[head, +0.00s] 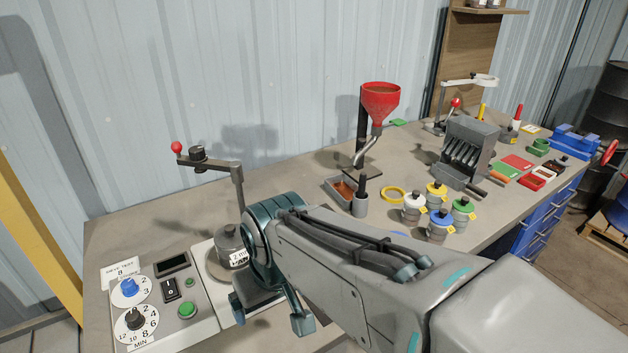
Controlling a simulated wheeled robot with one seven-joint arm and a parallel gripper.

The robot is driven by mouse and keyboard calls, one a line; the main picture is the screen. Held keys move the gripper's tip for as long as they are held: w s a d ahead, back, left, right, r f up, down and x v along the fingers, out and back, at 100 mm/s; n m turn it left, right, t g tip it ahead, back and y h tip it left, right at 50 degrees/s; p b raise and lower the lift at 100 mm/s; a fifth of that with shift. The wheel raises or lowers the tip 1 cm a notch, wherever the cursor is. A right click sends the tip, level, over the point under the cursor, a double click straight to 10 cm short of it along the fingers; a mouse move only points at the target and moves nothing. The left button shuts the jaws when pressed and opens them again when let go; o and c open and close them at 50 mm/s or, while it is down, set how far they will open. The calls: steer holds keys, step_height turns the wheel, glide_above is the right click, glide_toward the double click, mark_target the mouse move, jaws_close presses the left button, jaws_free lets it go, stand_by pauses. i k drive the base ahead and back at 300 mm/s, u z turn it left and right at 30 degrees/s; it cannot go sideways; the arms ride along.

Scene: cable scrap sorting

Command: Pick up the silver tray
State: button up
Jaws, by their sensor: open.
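A small silver-grey metal tray (332,184) with reddish-brown granules in it sits on the workbench below the red funnel (380,100). A second grey metal tray (452,181) sits at the front of a slotted grey machine further right. I cannot tell which of the two is the silver tray meant. My gripper (270,315) is open, with its fingers pointing down at the front left of the bench, beside the control panel. It is well to the left of and nearer than both trays. My arm hides part of the bench below it.
A grey sieve pot (229,243) with a clamp arm stands just behind my gripper. A control panel (155,300) with knobs lies left. A dark grey cup (360,204) stands by the granule tray.

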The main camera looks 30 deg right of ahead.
mark_target(340, 187)
steer(key=k, duration=1)
steer(key=z, duration=2.2)
steer(key=i, duration=1.6)
steer(key=u, duration=2.2)
steer(key=i, duration=0.5)
